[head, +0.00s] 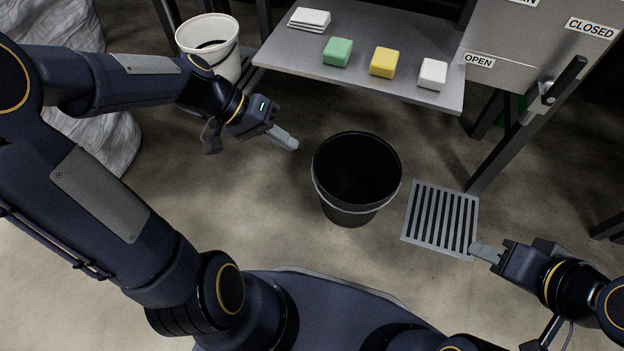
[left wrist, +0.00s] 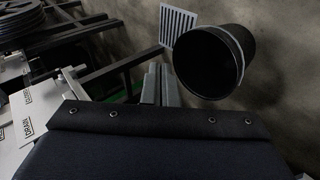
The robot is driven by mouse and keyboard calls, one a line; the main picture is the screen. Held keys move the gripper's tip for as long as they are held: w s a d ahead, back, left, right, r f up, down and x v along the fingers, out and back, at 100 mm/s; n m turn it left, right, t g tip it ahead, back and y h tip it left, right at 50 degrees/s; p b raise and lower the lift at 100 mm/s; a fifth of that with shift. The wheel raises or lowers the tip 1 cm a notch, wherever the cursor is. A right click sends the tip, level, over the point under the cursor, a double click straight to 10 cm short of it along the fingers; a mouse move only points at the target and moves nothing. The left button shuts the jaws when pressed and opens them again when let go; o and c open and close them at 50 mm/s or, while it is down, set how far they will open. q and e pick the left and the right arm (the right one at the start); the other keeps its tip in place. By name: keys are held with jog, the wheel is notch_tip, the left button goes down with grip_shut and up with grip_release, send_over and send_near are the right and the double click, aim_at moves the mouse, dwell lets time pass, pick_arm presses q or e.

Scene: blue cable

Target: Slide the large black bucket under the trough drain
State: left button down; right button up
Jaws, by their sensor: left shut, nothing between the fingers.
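The large black bucket (head: 356,178) stands upright on the floor in the middle of the head view, just left of the floor drain grate (head: 441,218). In the left wrist view the bucket (left wrist: 209,62) shows at the upper right, with the grate (left wrist: 178,27) beside it. My left gripper (head: 291,144) is shut and empty, to the left of the bucket and apart from it. Its fingers (left wrist: 160,85) show in the left wrist view. My right gripper (head: 474,249) is at the grate's lower right corner in the picture; its fingers look closed together with nothing visible between them. The trough's drain outlet is not clearly visible.
A grey shelf (head: 300,58) holds folded white cloths (head: 309,19) and green (head: 338,52), yellow (head: 387,62) and white (head: 432,74) blocks. A white bucket (head: 209,45) stands left of it. A panel with OPEN and CLOSED labels (head: 479,61) and a dark lever (head: 563,80) are at upper right.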

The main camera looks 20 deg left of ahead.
pick_arm(q)
jog(key=w+a+f+n+t+h, duration=0.25)
jog(key=w+f, duration=0.25)
jog(key=f, duration=0.3)
jog(key=w+a+f+n+t+h, duration=0.1)
jog(key=w+f+n+t, duration=0.2)
jog(key=f, duration=0.4)
jog(key=w+a+f+n+t+h, duration=0.1)
jog(key=w+f+t+h, duration=0.1)
jog(key=w+f, duration=0.5)
jog(key=s+a+f+n+t+y, duration=0.1)
jog(key=s+f+n+t+y, duration=0.3)
jog(key=f, duration=0.8)
jog(key=s+a+f+n+t+y, duration=0.1)
jog(key=f+n+t+y, duration=0.4)
jog(key=f, duration=0.6)
jog(key=w+d+y+b, duration=0.1)
jog(key=w+d+b, duration=0.4)
jog(key=w, duration=0.4)
jog(key=shift+d+f+g, duration=0.2)
jog(key=shift+d+g, duration=0.25)
jog(key=shift+d, duration=0.15)
jog(key=shift+w, duration=0.1)
